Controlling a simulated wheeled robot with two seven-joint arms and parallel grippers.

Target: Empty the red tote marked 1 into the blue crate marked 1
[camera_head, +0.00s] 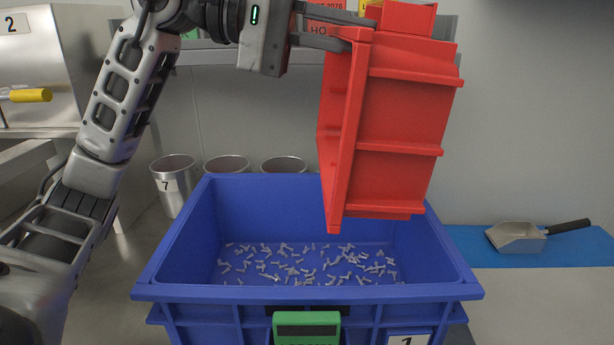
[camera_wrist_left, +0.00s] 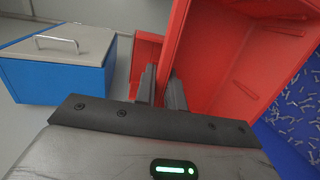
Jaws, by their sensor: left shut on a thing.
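The red tote (camera_head: 405,130) is tipped on its side above the right part of the blue crate (camera_head: 300,291), its open side facing left. My left gripper (camera_head: 350,30) is shut on the tote's rim near its top. In the left wrist view the fingers (camera_wrist_left: 160,88) pinch the wall of the red tote (camera_wrist_left: 215,60), whose visible inside looks bare. The blue crate carries a label 1 and a green display on its front. Many small grey parts (camera_head: 300,265) lie scattered on its floor. The tote's number is not visible. My right gripper is not in view.
Several metal bins (camera_head: 175,180) stand behind the crate, one marked 7. A metal scoop (camera_head: 518,236) lies on a blue mat (camera_head: 480,250) at the right. A blue box with a grey lid (camera_wrist_left: 60,70) shows in the left wrist view.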

